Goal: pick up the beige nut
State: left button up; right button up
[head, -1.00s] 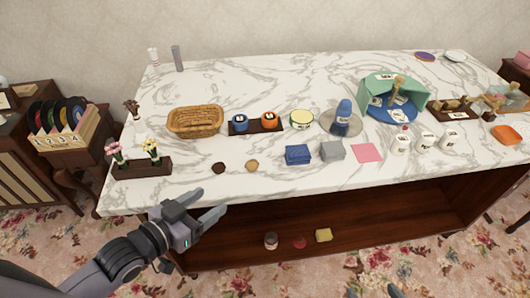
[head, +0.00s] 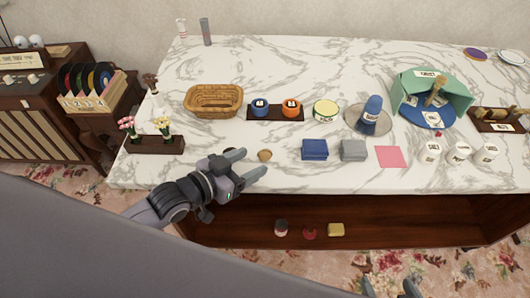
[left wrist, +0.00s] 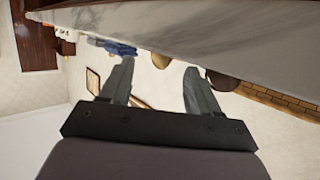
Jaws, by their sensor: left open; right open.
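The beige nut (head: 265,155) is a small tan round piece on the marble table near its front edge. My left gripper (head: 251,162) is open and empty, its fingertips just left of and in front of the nut. In the left wrist view, a tan piece that looks like the nut (left wrist: 161,60) shows beyond and between the open fingers (left wrist: 160,80). A dark brown nut (head: 229,152) lies to the left, mostly hidden behind my left gripper. My right gripper (head: 390,287) is open at the bottom edge, low and away from the tabletop.
A blue box (head: 315,149) and a grey box (head: 353,150) stand right of the nut. A flower planter (head: 157,144) is at the left. A wicker basket (head: 213,100) and a dark tray with two pots (head: 275,113) stand behind.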

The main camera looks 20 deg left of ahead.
aim_at(261, 157)
pick_arm(q)
jog(key=shift+x, duration=1.8)
jog(key=shift+r, duration=0.2)
jog(key=c, duration=1.1)
jog(key=shift+c, duration=0.2)
